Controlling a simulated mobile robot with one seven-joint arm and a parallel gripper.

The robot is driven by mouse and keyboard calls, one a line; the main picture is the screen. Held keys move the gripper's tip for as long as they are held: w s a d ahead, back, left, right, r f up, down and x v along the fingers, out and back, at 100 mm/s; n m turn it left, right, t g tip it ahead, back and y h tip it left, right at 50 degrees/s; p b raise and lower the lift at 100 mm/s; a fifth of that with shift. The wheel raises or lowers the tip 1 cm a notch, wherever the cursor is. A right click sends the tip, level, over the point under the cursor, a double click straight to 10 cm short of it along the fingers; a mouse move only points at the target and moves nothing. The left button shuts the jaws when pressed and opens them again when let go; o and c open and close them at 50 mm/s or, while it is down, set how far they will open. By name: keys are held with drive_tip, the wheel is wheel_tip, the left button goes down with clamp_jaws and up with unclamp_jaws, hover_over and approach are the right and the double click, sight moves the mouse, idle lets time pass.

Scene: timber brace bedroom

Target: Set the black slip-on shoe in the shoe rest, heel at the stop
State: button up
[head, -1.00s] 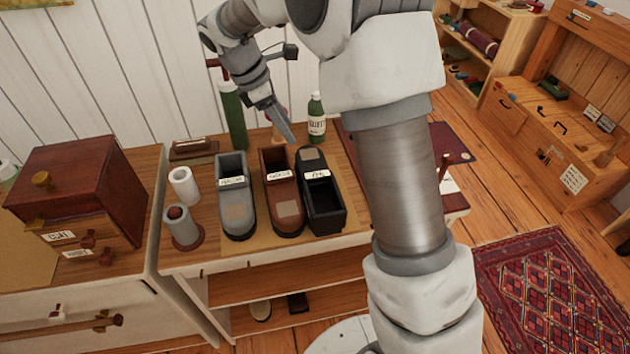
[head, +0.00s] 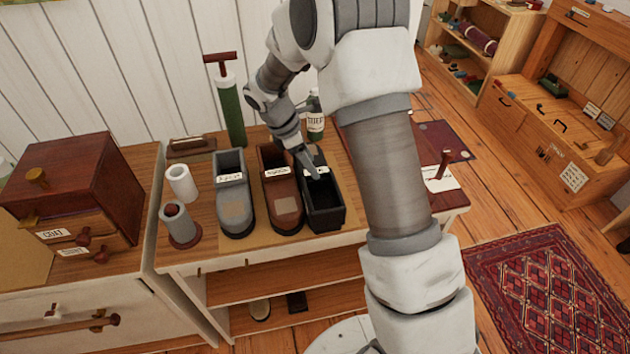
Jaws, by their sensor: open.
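The black slip-on shoe (head: 323,215) stands at the right end of a row of three on the table. My gripper (head: 314,172) is open, pointing down at the black shoe near the label. I cannot tell whether the fingers touch it. No shoe rest or heel stop can be clearly made out; my arm hides part of the table's right side.
A brown shoe (head: 285,205) and a grey shoe (head: 236,210) stand close on the left. A green bottle (head: 316,122) and a tall green cylinder (head: 231,112) stand behind. A dark red mat (head: 440,140) and a white card with an upright peg (head: 445,165) lie right of my arm.

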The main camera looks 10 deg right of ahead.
drive_tip(key=shift+x, duration=1.3)
clamp_jaws()
drive_tip(key=shift+r, duration=0.1)
